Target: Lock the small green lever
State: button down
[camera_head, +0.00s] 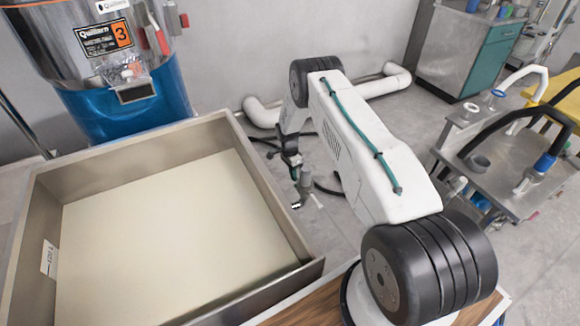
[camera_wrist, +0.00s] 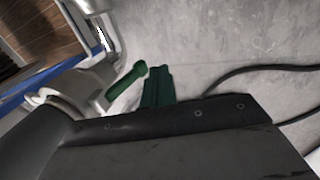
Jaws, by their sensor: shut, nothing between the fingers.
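The small green lever (camera_wrist: 126,82) shows in the wrist view as a short green handle with a rounded end. It slants up to the right from a pale grey metal fitting (camera_wrist: 88,84). My gripper (camera_wrist: 157,86) has dark green fingertips close together, shut and empty, just right of the lever's rounded end. I cannot tell whether they touch the lever. In the camera_head view my gripper (camera_head: 298,186) hangs beyond the right wall of the big metal tray, low over the grey floor. I cannot make out the lever there.
The large open metal tray (camera_head: 160,235) fills the left. A blue and steel machine (camera_head: 130,100) stands behind it. White pipes (camera_head: 385,82) run along the back wall. A steel cart (camera_head: 500,170) stands at right. Dark cables (camera_wrist: 260,70) lie on the floor near my gripper.

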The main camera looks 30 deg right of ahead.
jog(key=shift+s+f, duration=0.15)
jog(key=shift+s, duration=0.4)
jog(key=shift+s+a+f, duration=0.1)
jog(key=shift+s+f, duration=0.3)
jog(key=shift+s, duration=0.3)
jog(key=v, duration=0.9)
jog(key=shift+s+r, duration=0.15)
jog(key=shift+r, duration=0.1)
